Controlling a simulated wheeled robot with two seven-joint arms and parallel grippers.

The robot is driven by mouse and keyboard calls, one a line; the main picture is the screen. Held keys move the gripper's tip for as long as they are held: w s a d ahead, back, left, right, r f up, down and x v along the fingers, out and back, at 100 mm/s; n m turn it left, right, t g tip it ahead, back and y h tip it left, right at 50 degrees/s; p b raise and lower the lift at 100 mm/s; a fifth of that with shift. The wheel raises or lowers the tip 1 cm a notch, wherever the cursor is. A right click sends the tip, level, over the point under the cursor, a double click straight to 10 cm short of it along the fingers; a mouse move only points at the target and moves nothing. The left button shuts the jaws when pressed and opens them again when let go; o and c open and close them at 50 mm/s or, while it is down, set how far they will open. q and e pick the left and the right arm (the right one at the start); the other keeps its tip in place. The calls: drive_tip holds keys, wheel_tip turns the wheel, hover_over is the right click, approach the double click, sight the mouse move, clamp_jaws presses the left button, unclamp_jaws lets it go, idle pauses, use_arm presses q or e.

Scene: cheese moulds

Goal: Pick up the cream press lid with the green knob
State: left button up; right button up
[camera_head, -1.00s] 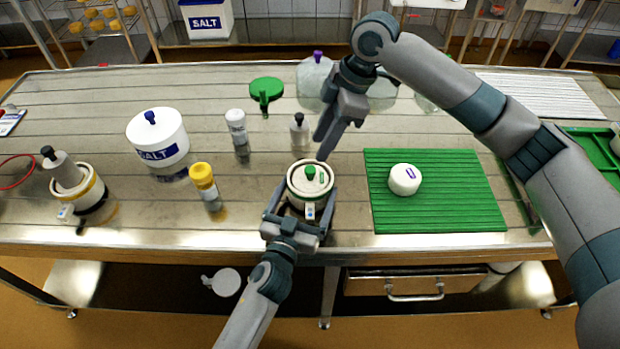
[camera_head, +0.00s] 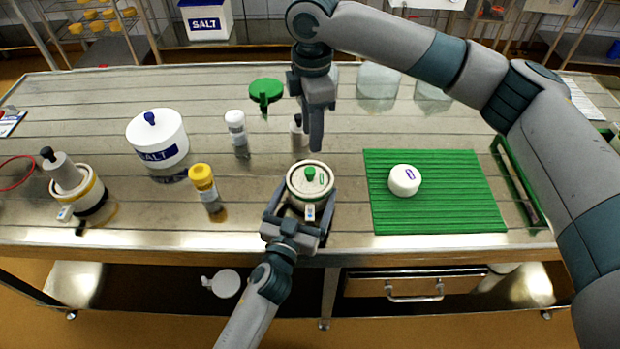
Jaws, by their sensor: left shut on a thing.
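The cream press lid (camera_head: 321,187) with its green knob (camera_head: 310,173) sits on top of a cream mould (camera_head: 309,198) near the table's front edge. A small tag hangs on the mould's front. My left gripper (camera_head: 305,206) is shut on the mould, with one finger on each side of it. My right gripper (camera_head: 315,130) hangs above and behind the lid, fingers pointing down, apart from the lid. Its fingers overlap in this view, so its opening does not show.
A green mat (camera_head: 440,212) with a white cheese (camera_head: 404,180) lies to the right. A yellow-capped shaker (camera_head: 203,182), a white-capped shaker (camera_head: 236,128) and a salt tub (camera_head: 157,138) stand left. Another mould (camera_head: 90,195) stands far left. A dark-capped bottle (camera_head: 297,130) is partly behind my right gripper.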

hover_over(311, 170)
drive_tip(key=shift+w+f, duration=0.2)
drive_tip(key=shift+f, duration=3.05)
drive_tip(key=shift+s+f, duration=0.15)
drive_tip(key=shift+f, duration=2.45)
clamp_jaws()
